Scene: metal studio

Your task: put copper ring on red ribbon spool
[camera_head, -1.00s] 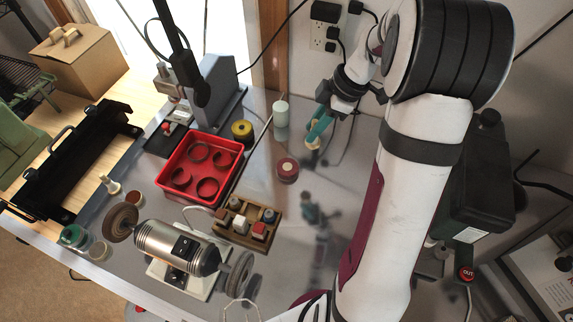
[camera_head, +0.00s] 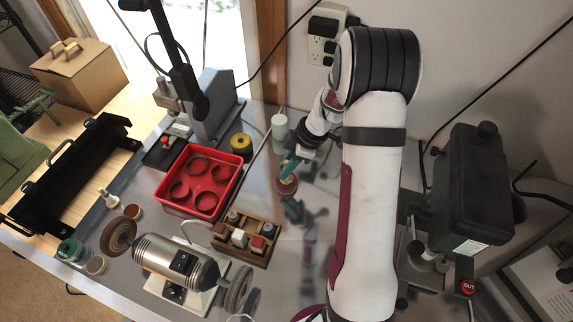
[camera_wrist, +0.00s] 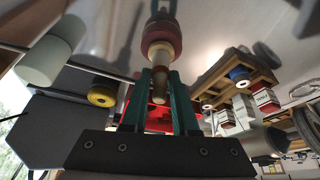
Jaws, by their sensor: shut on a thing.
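My gripper (camera_head: 288,170) is at the red ribbon spool (camera_head: 286,186), with its teal fingers pointing down. In the wrist view the fingers (camera_wrist: 161,76) are shut on a slim, pale tan, pawn-like piece (camera_wrist: 160,85). Its far end is at the red spool (camera_wrist: 160,38); I cannot tell whether they touch. I cannot make out a copper ring in the jaws. Several reddish-brown ring shapes (camera_head: 208,202) show in the red tray (camera_head: 236,179); I cannot tell whether one is the copper ring. The fingers partly cover the spool in the head view.
A wooden block holder (camera_head: 262,260) with several small blocks stands left of and nearer than the spool. A yellow spool (camera_head: 241,144) and a pale green cylinder (camera_head: 279,127) stand behind. A motor grinder (camera_head: 170,255) is at front left. The metal table is clear just right of the spool.

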